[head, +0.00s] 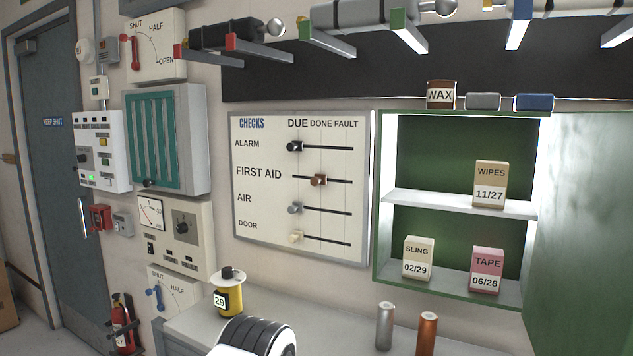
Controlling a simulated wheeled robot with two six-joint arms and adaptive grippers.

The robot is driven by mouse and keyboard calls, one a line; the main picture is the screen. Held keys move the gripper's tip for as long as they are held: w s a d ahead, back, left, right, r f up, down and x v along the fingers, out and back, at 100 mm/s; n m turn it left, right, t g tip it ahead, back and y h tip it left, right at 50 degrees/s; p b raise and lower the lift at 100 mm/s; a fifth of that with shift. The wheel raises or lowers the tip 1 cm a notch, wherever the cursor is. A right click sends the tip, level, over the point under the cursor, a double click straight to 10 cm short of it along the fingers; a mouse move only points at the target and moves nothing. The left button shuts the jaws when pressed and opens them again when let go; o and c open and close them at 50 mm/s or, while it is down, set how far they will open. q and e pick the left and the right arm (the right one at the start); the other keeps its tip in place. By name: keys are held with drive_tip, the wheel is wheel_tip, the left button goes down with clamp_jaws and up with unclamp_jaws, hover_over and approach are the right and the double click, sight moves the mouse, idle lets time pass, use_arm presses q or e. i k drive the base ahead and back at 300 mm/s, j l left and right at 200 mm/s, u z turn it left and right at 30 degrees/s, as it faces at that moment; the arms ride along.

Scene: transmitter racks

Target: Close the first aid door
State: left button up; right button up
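The first aid cabinet (378,200) is a green box with a pale lit frame on the wall at the right. Its green door (585,225) stands wide open, hinged on the cabinet's right side and swung out towards me. The door runs past the right edge of the picture, so its free edge is hidden. Inside, a tan WIPES box (490,184) stands on the middle shelf. A cream SLING box (418,258) and a pink TAPE box (486,270) stand on the cabinet floor.
A silver cylinder (385,326) and a copper cylinder (427,334) stand below the cabinet. A yellow canister (228,294) stands on the bench (185,325). A CHECKS board (260,225) hangs to the left.

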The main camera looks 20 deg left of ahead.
sight(579, 299)
drive_tip(key=i+l+u, duration=0.2)
drive_tip(key=l, duration=0.4)
drive_tip(key=l+u, duration=0.15)
drive_tip(key=l, duration=0.45)
